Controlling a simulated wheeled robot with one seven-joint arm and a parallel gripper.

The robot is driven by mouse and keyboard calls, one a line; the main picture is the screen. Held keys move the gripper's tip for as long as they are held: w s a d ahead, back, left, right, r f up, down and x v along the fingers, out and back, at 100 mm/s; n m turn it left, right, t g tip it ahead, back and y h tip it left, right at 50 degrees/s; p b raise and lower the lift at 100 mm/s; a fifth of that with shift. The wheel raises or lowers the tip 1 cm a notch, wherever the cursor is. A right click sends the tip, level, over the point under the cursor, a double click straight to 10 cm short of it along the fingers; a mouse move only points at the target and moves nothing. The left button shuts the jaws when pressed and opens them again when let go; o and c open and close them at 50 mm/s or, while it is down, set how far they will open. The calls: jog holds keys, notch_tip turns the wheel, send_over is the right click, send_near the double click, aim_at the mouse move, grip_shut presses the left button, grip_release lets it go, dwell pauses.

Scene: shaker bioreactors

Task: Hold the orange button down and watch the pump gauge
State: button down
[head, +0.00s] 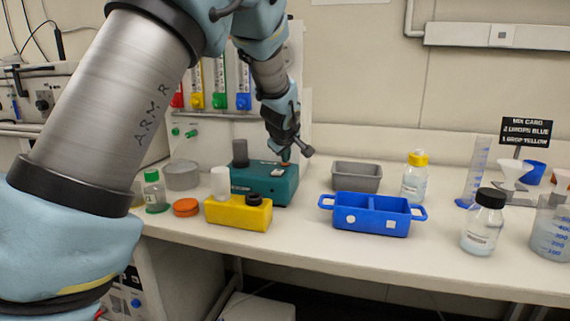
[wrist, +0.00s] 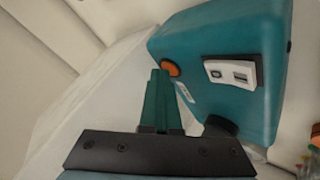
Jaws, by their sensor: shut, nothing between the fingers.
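The teal pump box (head: 290,188) stands on the bench with a dark grey cylinder (head: 240,152) on its left end. The orange button (wrist: 170,68) is on the pump's face in the wrist view, beside a white panel (wrist: 230,74) with small dark features. In the head view only a sliver of orange shows under my fingertips. My gripper (head: 285,156) points down at the pump's top. Its fingers (wrist: 158,74) are shut and empty, with the tips right beside the button. I cannot tell whether they touch or press it. No gauge reading is legible.
A yellow block (head: 235,216) with a white cylinder and dark knob stands in front of the pump. An orange lid (head: 186,207) and green-capped bottle (head: 155,190) are left. A blue two-compartment tray (head: 371,230), grey bin (head: 357,177) and yellow-capped bottle (head: 415,177) are right.

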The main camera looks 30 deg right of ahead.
aim_at(286, 165)
jog(key=shift+r, duration=0.1)
dwell(0.7)
jog(key=shift+r+p, duration=0.35)
jog(key=shift+r, duration=0.4)
jog(key=shift+r+p, duration=1.25)
jog(key=shift+r, duration=1.3)
